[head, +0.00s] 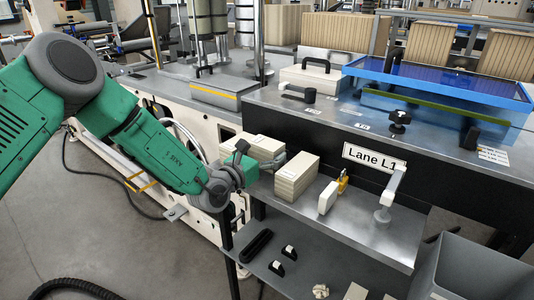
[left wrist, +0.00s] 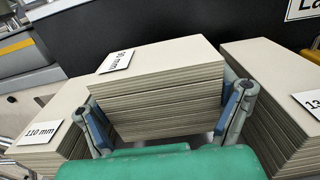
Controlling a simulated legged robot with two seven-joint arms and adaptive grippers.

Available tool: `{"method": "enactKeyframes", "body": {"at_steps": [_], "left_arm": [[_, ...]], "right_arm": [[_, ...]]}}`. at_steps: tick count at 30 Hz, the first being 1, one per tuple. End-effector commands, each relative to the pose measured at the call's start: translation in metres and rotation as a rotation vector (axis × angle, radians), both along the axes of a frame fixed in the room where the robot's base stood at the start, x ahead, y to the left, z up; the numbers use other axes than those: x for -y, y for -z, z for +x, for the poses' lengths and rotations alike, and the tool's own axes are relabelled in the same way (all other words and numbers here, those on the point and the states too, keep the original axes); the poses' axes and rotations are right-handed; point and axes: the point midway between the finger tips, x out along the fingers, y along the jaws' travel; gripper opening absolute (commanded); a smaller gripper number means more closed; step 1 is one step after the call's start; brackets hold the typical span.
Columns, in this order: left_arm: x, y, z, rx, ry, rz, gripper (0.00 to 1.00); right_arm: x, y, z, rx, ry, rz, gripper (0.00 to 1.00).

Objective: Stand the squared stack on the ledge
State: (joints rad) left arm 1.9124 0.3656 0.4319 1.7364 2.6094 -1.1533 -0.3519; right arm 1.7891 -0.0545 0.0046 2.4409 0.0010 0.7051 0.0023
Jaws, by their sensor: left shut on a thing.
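My left gripper (head: 258,160) is shut on a pale board stack (head: 267,147) above the left end of the grey metal ledge (head: 375,235). In the left wrist view the gripper (left wrist: 168,112) has one finger on each side of this stack (left wrist: 160,85). Its layers look even and lie flat, and a small tag that seems to read 90 mm is on top. I cannot tell whether its underside touches the ledge. My right gripper is not in view.
A stack tagged 110 mm (left wrist: 50,125) is close on the left. Another stack (head: 297,178) stands close on the right. Farther right are a white block (head: 328,197), a yellow item (head: 343,183) and a pale post (head: 390,195). A black wall labelled Lane L1 (head: 370,158) rises behind.

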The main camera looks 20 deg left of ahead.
Motion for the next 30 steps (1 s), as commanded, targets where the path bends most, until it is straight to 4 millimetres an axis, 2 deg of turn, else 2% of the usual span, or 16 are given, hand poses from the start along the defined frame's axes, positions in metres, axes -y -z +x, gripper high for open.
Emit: {"method": "enactKeyframes", "body": {"at_steps": [8,22,23,24,30], "left_arm": [[0.000,0.001,0.000,0.004,-0.001,-0.001,0.46],[-0.001,0.015,0.000,-0.002,-0.001,0.000,0.46],[-0.001,0.016,0.000,-0.004,-0.001,-0.001,0.86],[-0.001,0.017,0.000,-0.005,-0.001,0.000,1.00],[0.000,0.020,-0.001,-0.011,0.001,0.002,1.00]], "right_arm": [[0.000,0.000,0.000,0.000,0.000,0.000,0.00],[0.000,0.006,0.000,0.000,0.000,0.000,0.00],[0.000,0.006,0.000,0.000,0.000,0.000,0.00],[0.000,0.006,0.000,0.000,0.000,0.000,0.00],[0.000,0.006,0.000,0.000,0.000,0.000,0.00]]}}
